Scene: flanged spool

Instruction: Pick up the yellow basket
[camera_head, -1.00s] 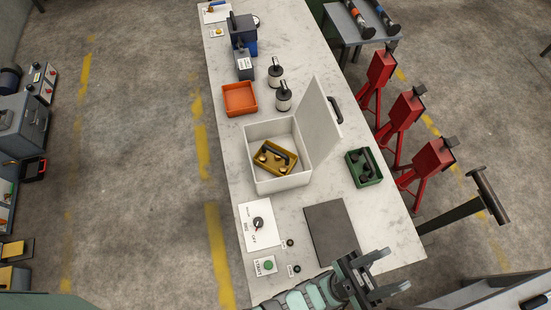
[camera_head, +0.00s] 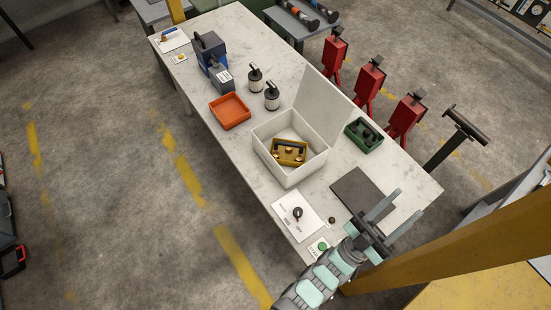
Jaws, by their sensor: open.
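The yellow basket (camera_head: 278,153) sits inside a white box (camera_head: 290,178) on the long table. It has a dark handle, and several small brass-coloured parts lie in it. The box's lid (camera_head: 322,105) stands open on its right side. My gripper (camera_head: 402,215) is at the near right end of the table, over or beside the dark mat. Its two fingers are apart with nothing between them. It is well away from the basket, to the lower right.
A green basket (camera_head: 364,135) stands right of the box. An orange tray (camera_head: 230,110) and two white-and-black cylinders (camera_head: 271,97) stand beyond it. A dark mat (camera_head: 363,193) and a white dial panel (camera_head: 297,214) lie nearer. Red stands (camera_head: 404,117) line the right side.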

